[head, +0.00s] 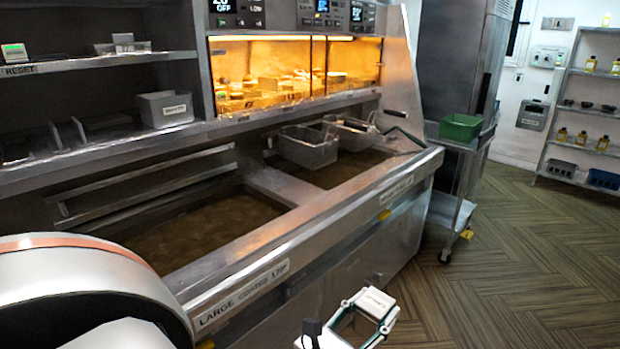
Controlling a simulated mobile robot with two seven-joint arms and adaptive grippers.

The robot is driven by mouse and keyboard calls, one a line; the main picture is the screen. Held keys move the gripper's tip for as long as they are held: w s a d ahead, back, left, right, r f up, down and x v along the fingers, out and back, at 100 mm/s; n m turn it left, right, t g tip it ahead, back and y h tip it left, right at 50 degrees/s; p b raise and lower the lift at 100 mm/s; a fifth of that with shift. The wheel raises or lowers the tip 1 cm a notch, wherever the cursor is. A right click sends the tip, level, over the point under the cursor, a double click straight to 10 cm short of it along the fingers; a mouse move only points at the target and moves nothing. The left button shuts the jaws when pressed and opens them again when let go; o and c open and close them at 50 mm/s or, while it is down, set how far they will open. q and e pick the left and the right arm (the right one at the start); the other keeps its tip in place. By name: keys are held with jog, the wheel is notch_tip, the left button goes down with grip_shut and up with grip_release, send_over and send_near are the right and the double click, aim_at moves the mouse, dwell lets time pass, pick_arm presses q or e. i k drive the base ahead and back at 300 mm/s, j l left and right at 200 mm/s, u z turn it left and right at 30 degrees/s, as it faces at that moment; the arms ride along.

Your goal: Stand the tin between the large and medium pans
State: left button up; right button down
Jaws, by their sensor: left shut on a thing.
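A bare metal strip (270,187) divides the two pans.
Two wire baskets (308,148) hang over the back of the medium pan. A lit food cabinet (290,75) stands behind. A trolley (455,140) with a green tub (461,127) is beyond the fryer's right end. The floor (500,270) at right is clear.

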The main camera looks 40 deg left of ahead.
aim_at(296, 190)
jog(key=i, duration=1.25)
jog(key=i+u, duration=0.2)
jog(key=i, duration=0.4)
jog(key=i+l+u, duration=0.2)
jog(key=i, duration=0.85)
jog(key=i+j+z, duration=0.1)
jog(key=i, duration=0.35)
jog(key=z, duration=0.85)
jog(key=j+z, duration=0.1)
jog(key=z, duration=1.6)
jog(key=j+z, duration=0.15)
jog(key=z, duration=2.45)
jog(key=k+l+z, duration=0.1)
jog(key=z, duration=1.6)
